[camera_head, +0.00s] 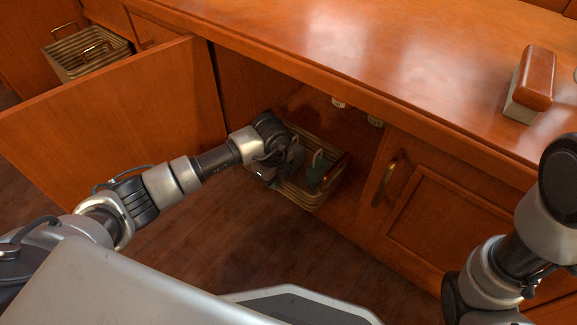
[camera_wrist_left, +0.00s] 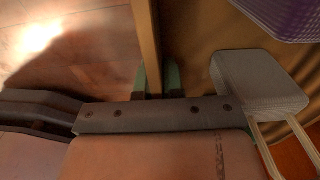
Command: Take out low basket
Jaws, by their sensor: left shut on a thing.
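The low basket (camera_head: 325,190) is woven and tan with a dark handle. It sits at the opening of the low cupboard, partly hidden by my left gripper (camera_head: 277,168). Small things, one of them green (camera_head: 317,172), show inside it. In the left wrist view, my left gripper (camera_wrist_left: 156,82) has its green-padded fingertips on either side of a thin tan wall of the basket (camera_wrist_left: 147,35), shut on it. My right arm shows at the right edge, but its gripper is out of the picture.
An open cupboard door (camera_head: 110,120) stands left of the basket. A closed door with a brass handle (camera_head: 390,180) is to the right. Another basket (camera_head: 88,52) is at the upper left. A brown-topped block (camera_head: 532,80) lies on the counter. The floor in front looks clear.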

